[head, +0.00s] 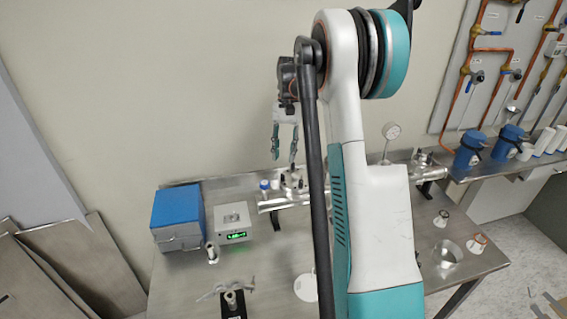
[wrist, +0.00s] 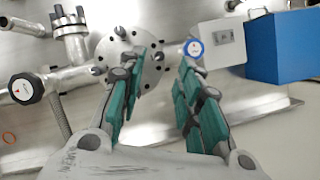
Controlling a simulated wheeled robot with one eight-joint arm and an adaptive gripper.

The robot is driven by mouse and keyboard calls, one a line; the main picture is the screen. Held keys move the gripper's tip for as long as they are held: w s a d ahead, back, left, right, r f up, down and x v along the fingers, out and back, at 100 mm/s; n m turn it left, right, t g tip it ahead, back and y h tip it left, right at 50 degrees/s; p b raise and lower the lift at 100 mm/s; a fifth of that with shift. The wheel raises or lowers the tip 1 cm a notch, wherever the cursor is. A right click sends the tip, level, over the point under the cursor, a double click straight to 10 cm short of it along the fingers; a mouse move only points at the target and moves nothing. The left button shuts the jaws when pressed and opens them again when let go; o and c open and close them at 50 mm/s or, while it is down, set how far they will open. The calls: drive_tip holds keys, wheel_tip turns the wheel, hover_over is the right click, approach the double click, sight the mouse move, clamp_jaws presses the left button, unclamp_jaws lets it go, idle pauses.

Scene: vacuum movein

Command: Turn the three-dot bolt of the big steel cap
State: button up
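The big steel cap (wrist: 128,72) is a round flange plate with several bolts around its rim in the wrist view. Dot marks on the bolts are too small to read, so I cannot tell which is the three-dot bolt. My gripper (wrist: 171,58) is open, with teal-padded fingers spread and nothing between them. Its left finger overlaps the right part of the cap in the picture; its right finger is off to the right. In the head view my gripper (head: 284,160) points down above the steel pipework at the bench's back. My arm hides part of the bench.
A white knob with a blue ring (wrist: 194,48) is close to the right fingertip. A black-rimmed knob (wrist: 24,88) sits left. A blue box (head: 177,215) and a grey unit with green display (head: 235,222) stand left on the bench. A gauge (head: 391,131) rises at right.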

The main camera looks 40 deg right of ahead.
drive_tip(key=shift+v, duration=1)
drive_tip(key=shift+c, duration=1.4)
wheel_tip(320, 180, up, 7)
drive_tip(key=n+t+h+p, duration=0.3)
drive_tip(key=n+p, duration=0.3)
drive_tip(key=p, duration=0.8)
hover_over(283, 174)
drive_tip(key=shift+h, duration=0.3)
wheel_tip(283, 174, down, 14)
drive_tip(key=shift+f+b, duration=0.2)
drive_tip(key=shift+b, duration=0.5)
